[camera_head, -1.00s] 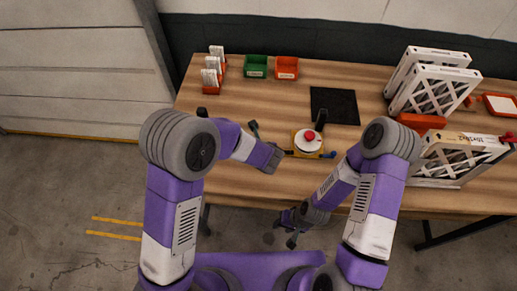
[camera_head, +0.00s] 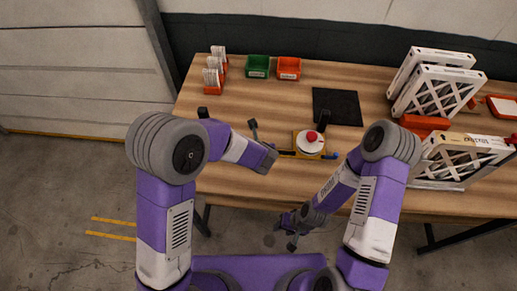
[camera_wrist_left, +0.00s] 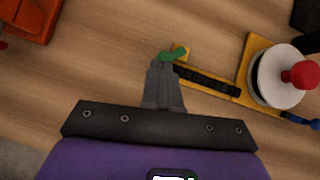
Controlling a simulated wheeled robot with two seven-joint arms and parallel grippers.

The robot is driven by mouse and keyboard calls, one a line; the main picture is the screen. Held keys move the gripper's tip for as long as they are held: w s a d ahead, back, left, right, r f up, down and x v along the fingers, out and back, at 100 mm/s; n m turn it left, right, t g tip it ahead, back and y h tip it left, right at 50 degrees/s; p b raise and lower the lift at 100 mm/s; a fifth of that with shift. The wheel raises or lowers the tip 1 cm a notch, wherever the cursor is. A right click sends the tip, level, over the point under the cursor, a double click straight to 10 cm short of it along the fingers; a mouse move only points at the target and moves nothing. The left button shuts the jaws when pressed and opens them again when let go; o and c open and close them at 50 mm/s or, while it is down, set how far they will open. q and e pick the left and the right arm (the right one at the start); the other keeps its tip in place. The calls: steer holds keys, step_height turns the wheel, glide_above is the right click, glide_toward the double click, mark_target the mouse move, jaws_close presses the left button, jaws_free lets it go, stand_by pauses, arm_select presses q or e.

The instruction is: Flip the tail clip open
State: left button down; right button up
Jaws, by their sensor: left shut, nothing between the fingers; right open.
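A yellow fixture (camera_wrist_left: 245,68) with a white round disc (camera_wrist_left: 272,88) and a red knob (camera_wrist_left: 302,75) stands on the table. In the head view its disc (camera_head: 311,145) is right of my left gripper. A dark segmented tail (camera_wrist_left: 210,82) runs left from it to a yellow end with a green clip (camera_wrist_left: 173,56). My left gripper (camera_wrist_left: 164,64) is shut and empty, its tips at the green clip; whether they touch it I cannot tell. In the head view my left wrist hides the clip. My right gripper (camera_head: 287,238) is open and empty, low in front of the table edge.
A black mat (camera_head: 337,107) lies behind the fixture. Green (camera_head: 257,66) and orange (camera_head: 288,68) bins stand at the back, an orange rack of white boxes (camera_head: 213,77) at the back left. White lattice-sided filters (camera_head: 436,91) stand at the right. The left front of the table is clear.

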arm_select(q)
steer(key=shift+w+a+m+h+b, duration=0.25)
steer(key=shift+m+h+b, duration=0.15)
steer(key=shift+m+b, duration=0.15)
steer(key=shift+w+a+m+h+b, duration=0.1)
steer(key=shift+a+m+h+b, duration=0.15)
steer(key=shift+m+h+b, duration=0.3)
stand_by(0.8)
steer(key=shift+w+a, duration=0.1)
steer(key=shift+a, duration=0.05)
stand_by(0.6)
steer(key=shift+d, duration=0.2)
steer(key=shift+w+d, duration=0.3)
steer(key=shift+d, duration=0.25)
